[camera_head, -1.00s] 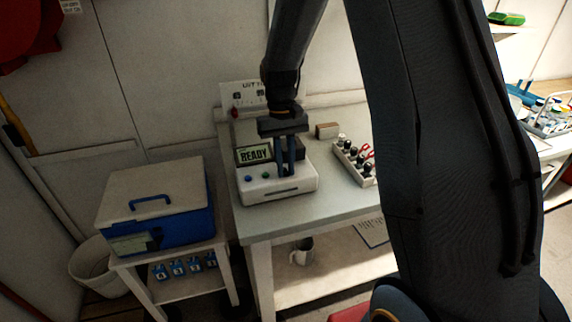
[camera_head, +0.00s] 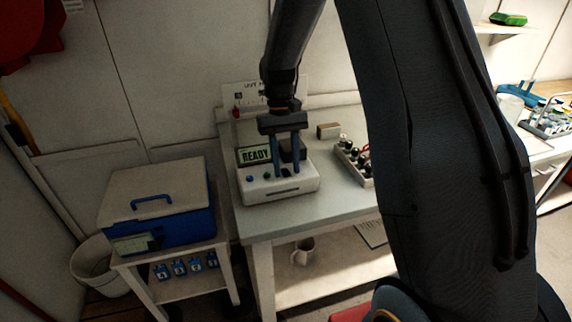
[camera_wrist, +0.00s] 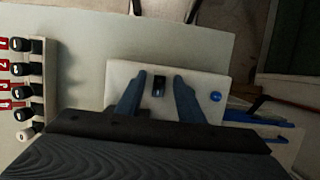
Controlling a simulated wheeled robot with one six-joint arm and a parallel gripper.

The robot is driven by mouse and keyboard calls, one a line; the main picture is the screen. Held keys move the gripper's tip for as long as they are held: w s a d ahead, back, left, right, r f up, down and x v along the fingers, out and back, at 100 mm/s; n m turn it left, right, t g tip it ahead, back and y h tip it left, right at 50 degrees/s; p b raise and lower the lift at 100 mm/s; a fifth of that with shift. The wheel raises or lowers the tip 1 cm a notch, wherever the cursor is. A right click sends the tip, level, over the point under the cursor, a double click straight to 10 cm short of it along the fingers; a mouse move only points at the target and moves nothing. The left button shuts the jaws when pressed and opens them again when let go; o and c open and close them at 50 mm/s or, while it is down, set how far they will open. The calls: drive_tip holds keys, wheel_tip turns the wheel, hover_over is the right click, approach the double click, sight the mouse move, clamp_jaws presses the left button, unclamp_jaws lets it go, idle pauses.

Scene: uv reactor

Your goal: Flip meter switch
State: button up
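The meter (camera_head: 262,187) is a white box on the table, with a screen (camera_head: 254,155) reading READY and a blue button (camera_head: 250,179) on its front left. My gripper (camera_head: 289,172) points down over the right part of the meter, its two fingers apart. In the wrist view, my gripper (camera_wrist: 158,79) is open, with a small dark switch (camera_wrist: 158,86) showing between the fingers on the white meter top (camera_wrist: 120,72). I cannot tell whether the fingers touch the meter. The blue button (camera_wrist: 215,96) lies right of the fingers.
A rack of dark-capped vials (camera_head: 353,163) stands right of the meter, and a small brown block (camera_head: 328,130) lies behind. A blue cooler box (camera_head: 190,228) stands on a side stand at left. A mug (camera_head: 302,252) sits on the shelf below. The front tabletop (camera_head: 300,222) is clear.

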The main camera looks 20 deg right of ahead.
sight(284, 168)
drive_tip(key=b+v, duration=0.2)
drive_tip(key=v, duration=0.5)
drive_tip(key=shift+r+b, duration=0.3)
drive_tip(key=shift+r, duration=0.05)
drive_tip(key=shift+w, duration=0.1)
drive_tip(key=s+f+t+b, duration=0.1)
drive_tip(key=s+f, duration=0.3)
drive_tip(key=s, duration=0.5)
drive_tip(key=s+f+t+b, duration=0.2)
drive_tip(key=s+f, duration=0.3)
drive_tip(key=s, duration=0.5)
drive_tip(key=shift+t, duration=0.9)
drive_tip(key=shift+a, duration=0.1)
